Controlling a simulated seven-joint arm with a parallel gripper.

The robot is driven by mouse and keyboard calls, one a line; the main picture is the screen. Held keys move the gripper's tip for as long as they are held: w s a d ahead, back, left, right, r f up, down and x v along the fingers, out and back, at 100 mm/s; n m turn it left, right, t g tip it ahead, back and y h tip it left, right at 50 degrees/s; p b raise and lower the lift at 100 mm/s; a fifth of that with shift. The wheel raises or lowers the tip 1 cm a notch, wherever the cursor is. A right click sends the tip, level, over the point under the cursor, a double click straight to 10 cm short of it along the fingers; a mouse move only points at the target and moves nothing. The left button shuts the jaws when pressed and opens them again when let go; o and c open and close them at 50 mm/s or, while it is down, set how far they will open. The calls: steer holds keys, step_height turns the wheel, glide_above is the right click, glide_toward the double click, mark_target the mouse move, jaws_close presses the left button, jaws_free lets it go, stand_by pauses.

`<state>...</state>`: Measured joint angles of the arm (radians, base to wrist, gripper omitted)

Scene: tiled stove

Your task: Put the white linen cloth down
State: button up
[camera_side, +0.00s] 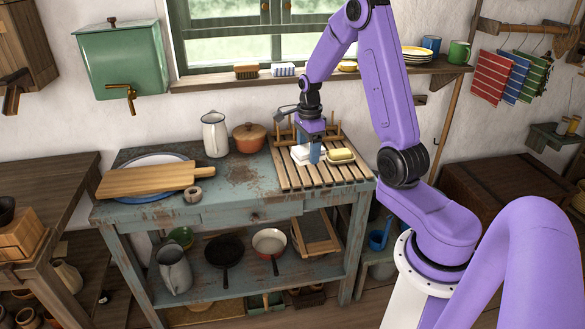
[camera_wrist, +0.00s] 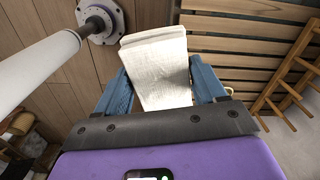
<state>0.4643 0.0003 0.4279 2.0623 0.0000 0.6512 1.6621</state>
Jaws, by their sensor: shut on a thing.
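The white linen cloth (camera_side: 300,153) is a folded pad, seen at the slatted wooden rack (camera_side: 325,178) on the right of the blue-grey table. My gripper (camera_side: 314,153) points down at it, with a blue finger in front of the cloth. In the wrist view the cloth (camera_wrist: 158,68) lies between the two blue fingers of my gripper (camera_wrist: 160,90), which are shut on it. The slats (camera_wrist: 240,45) show beyond and to the right. I cannot tell whether the cloth touches the rack.
A yellow block on a dish (camera_side: 341,156) sits just right of my gripper. Wooden pegs (camera_side: 336,133) rise behind. An orange pot (camera_side: 250,138) and a white jug (camera_side: 215,135) stand left, beyond some free tabletop. A cutting board (camera_side: 146,180) lies farther left.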

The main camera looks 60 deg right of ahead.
steer(key=d+m, duration=0.2)
steer(key=shift+s+d+m, duration=0.25)
steer(key=shift+s+m, duration=0.05)
steer(key=w+d+f, duration=0.4)
steer(key=w, duration=0.3)
glide_above(293, 167)
steer(key=f, duration=0.4)
steer(key=shift+s+a+f, duration=0.25)
steer(key=shift+s+a, duration=0.05)
steer(key=shift+s, duration=0.1)
steer(key=shift+w+d+f, duration=0.2)
steer(key=shift+w+f, duration=0.1)
steer(key=shift+f, duration=0.2)
steer(key=shift+w+d+f, duration=0.1)
steer(key=shift+w+f, duration=0.1)
steer(key=shift+f, duration=1.3)
steer(key=shift+f, duration=0.25)
